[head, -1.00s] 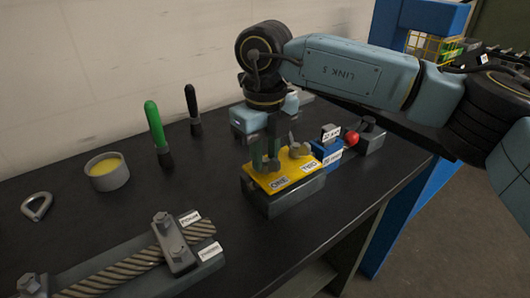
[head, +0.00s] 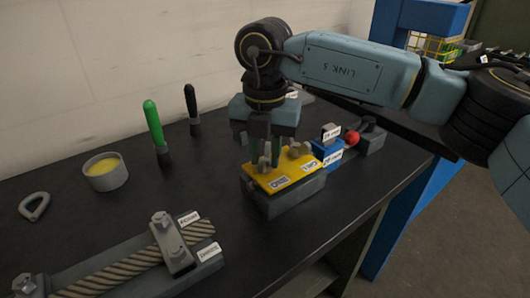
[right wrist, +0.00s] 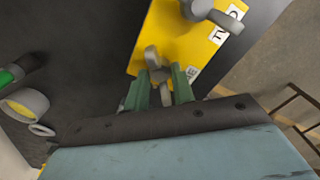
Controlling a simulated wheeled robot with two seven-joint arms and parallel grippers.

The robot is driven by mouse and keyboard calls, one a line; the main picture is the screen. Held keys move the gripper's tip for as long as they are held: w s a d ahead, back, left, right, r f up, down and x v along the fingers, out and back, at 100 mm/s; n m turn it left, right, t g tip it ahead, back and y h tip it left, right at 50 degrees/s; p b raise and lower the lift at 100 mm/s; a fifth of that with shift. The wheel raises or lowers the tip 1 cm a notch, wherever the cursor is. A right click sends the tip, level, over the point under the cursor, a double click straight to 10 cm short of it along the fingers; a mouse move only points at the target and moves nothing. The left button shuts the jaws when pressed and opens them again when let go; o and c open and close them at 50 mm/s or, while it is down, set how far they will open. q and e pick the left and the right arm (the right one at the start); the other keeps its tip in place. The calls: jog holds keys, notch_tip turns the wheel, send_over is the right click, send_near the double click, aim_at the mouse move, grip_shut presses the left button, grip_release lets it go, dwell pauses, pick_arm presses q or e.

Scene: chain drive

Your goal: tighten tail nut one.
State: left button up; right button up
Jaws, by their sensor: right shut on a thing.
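A yellow plate (head: 268,184) on a dark grey block carries two grey tail nuts and white labels. My right gripper (head: 264,163) points down over its left part. In the right wrist view its green fingers (right wrist: 161,83) are shut on a grey winged nut (right wrist: 155,60), taken as tail nut one, partly hidden between them. The other grey nut, tail nut two (right wrist: 203,9), sits further along the plate, beside a label reading TWO; it also shows in the head view (head: 298,149). My left gripper is not in view.
A clamp bar (head: 172,243) with a rope lies front left. A green-handled brush (head: 154,125), a dark-handled one (head: 192,105) and a cup of yellow stuff (head: 106,172) stand at left. A blue block (head: 326,152) and red ball (head: 352,138) are close on the right.

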aim_at(265, 151)
jog(key=m, duration=0.4)
jog(key=shift+r+m+b, duration=0.15)
jog(key=shift+m+b, duration=0.15)
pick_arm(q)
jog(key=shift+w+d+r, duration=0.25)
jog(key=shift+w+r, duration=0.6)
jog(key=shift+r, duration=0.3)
pick_arm(e)
jog(key=shift+m, duration=1.5)
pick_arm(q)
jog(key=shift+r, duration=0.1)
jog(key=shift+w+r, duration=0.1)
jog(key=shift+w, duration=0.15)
pick_arm(e)
jog(key=o, duration=0.6)
jog(key=shift+o, duration=0.2)
